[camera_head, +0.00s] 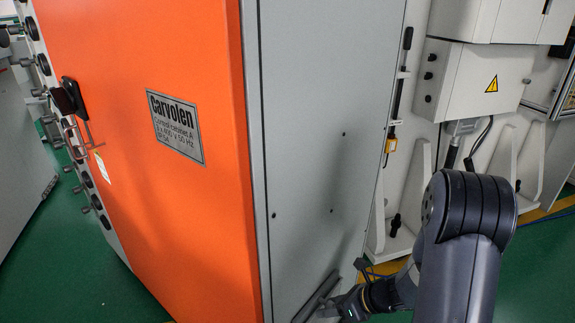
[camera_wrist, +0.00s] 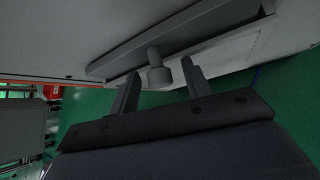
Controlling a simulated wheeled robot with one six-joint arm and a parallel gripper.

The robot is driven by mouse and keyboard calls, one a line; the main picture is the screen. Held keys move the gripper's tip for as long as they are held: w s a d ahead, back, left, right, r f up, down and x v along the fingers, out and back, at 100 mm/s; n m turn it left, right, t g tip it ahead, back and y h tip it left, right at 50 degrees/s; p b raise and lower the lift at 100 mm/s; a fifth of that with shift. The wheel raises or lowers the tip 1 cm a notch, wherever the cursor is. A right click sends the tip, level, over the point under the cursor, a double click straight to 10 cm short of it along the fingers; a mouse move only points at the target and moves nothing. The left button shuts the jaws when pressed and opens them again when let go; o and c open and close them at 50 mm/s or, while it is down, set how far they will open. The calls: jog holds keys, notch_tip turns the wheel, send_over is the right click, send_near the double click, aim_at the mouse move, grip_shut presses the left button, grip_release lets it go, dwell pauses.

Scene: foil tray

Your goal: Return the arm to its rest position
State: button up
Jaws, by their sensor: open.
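My arm reaches down at the lower right of the head view. My gripper (camera_head: 336,304) is low beside the grey side of the orange cabinet, small and partly hard to make out. In the wrist view my gripper (camera_wrist: 160,69) is open, with its two dark fingers apart. A grey round knob (camera_wrist: 159,77) shows between the fingertips in the picture, standing out from a long grey bar (camera_wrist: 205,28). I cannot tell whether a finger touches the knob. Nothing is clamped. No foil tray can be made out.
The orange cabinet (camera_head: 180,210) with its grey side (camera_head: 310,150) fills the left and middle. A white box with a warning sign (camera_head: 470,85) and white brackets (camera_head: 405,200) stand behind my arm. Green floor (camera_head: 545,260) is open at the lower right.

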jog(key=shift+r+p, duration=1.05)
jog(key=shift+p, duration=0.05)
jog(key=shift+f, duration=0.1)
jog(key=shift+d+f+b, duration=0.1)
jog(key=shift+f+b, duration=0.9)
jog(key=shift+f, duration=0.1)
jog(key=r+p+v, duration=0.1)
jog(key=p+v, duration=0.3)
jog(key=v, duration=0.7)
jog(key=b+x, duration=0.2)
jog(key=x, duration=0.4)
jog(key=b+x, duration=0.2)
jog(key=x, duration=0.4)
jog(key=shift+s+d+f, duration=0.1)
jog(key=shift+s+f, duration=0.1)
jog(key=shift+f, duration=0.1)
notch_tip(320, 180, up, 19)
jog(key=p, duration=1.5)
jog(key=shift+d, duration=0.1)
